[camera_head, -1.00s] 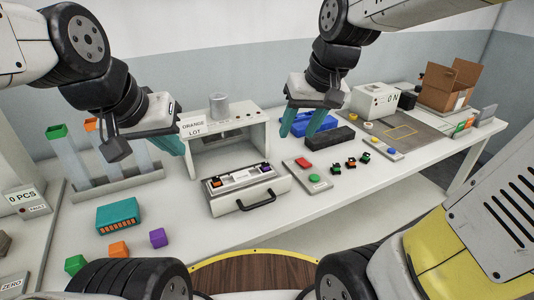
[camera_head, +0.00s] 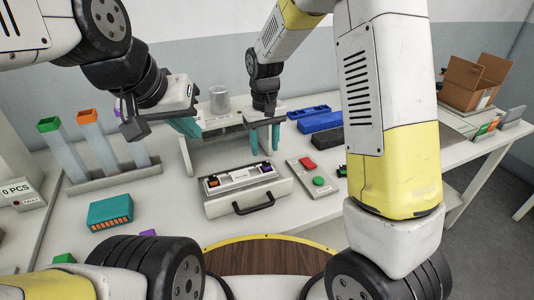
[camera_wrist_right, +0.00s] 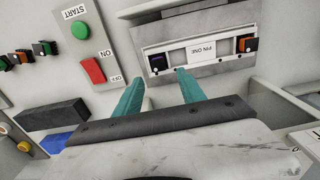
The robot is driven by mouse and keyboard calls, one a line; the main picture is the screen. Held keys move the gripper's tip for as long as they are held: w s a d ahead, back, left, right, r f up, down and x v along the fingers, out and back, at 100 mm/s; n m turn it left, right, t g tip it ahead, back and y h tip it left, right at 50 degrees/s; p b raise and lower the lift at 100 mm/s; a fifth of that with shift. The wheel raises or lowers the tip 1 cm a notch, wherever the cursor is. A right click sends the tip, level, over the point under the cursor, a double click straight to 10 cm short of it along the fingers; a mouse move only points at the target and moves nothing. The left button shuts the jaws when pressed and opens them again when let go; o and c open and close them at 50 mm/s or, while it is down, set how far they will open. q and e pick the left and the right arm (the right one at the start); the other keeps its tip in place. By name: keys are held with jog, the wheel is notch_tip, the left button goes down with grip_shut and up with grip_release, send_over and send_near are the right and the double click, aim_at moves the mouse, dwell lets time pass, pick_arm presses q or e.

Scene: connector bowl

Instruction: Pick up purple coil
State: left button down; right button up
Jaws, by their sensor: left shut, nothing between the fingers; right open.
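A small purple-and-black part (camera_head: 267,168), possibly the purple coil, sits at the right end of the light fixture (camera_head: 225,207) in the head view. A purple block (camera_head: 149,233) on the table is mostly hidden by my arm.
An orange-and-black part (camera_head: 213,183) sits at the fixture's other end. The grey stand (camera_head: 187,158) is close behind. A button panel (camera_head: 313,177) is to the right, with blue (camera_head: 318,122) and black trays beyond. A teal box (camera_head: 110,212) lies at left.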

aim_at(266, 168)
notch_tip(266, 168, down, 5)
jog(key=shift+d+f, duration=0.1)
jog(key=shift+f, duration=0.05)
jog(key=shift+c, duration=0.5)
grip_shut()
